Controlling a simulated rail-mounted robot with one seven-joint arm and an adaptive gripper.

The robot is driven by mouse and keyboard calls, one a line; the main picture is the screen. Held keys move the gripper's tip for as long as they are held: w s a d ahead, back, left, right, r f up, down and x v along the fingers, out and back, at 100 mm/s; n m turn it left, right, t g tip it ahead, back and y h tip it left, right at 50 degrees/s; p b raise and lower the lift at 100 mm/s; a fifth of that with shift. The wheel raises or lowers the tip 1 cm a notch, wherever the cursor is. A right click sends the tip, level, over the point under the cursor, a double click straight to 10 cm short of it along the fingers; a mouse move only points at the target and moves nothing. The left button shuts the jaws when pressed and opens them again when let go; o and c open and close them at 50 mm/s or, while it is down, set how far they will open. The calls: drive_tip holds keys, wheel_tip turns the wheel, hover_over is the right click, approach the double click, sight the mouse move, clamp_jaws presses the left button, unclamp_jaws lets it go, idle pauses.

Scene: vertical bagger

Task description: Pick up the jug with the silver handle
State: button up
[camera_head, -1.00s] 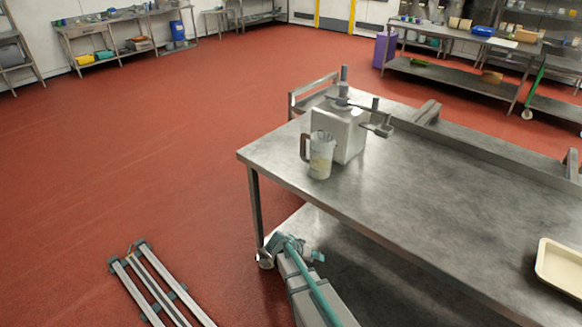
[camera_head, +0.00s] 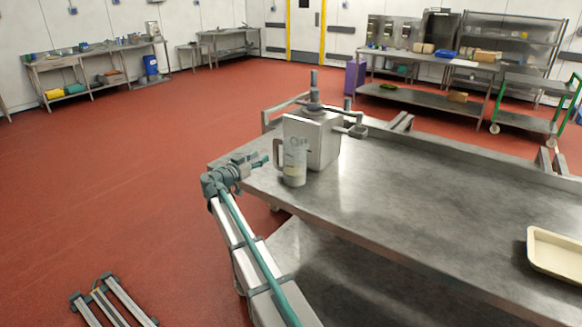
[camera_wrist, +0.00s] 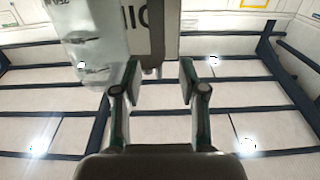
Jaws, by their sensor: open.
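A clear jug (camera_head: 294,165) with pale contents low inside stands upright near the left corner of the steel table. Its handle (camera_head: 277,153) faces left and looks grey-brown. My gripper (camera_head: 263,161) is at the table's left corner, just left of the handle, pointing at it. In the wrist view, my gripper (camera_wrist: 159,82) is open, with a gap between its two fingers. The jug body (camera_wrist: 92,45) shows at upper left there, and the grey-brown handle bar (camera_wrist: 166,35) is ahead of the gap. Nothing is held.
A steel box-shaped machine (camera_head: 325,140) with a top post and side arm stands right behind the jug. A cream tray (camera_head: 555,250) lies at the table's right. The table middle (camera_head: 400,190) is clear. A metal frame (camera_head: 110,300) lies on the red floor.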

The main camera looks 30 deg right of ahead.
sight(274, 149)
drive_tip(key=p+x, duration=0.1)
drive_tip(key=x, duration=0.2)
drive_tip(key=p+x, duration=0.1)
drive_tip(key=x, duration=0.1)
drive_tip(key=p+x, duration=0.1)
drive_tip(key=x, duration=0.2)
drive_tip(key=shift+w+d+r, duration=0.1)
drive_tip(key=shift+d+r, duration=0.15)
drive_tip(key=shift+d, duration=0.05)
drive_tip(key=shift+w+d+f+p, duration=0.1)
drive_tip(key=shift+w+d+p, duration=0.05)
drive_tip(key=shift+d+p, duration=0.25)
clamp_jaws()
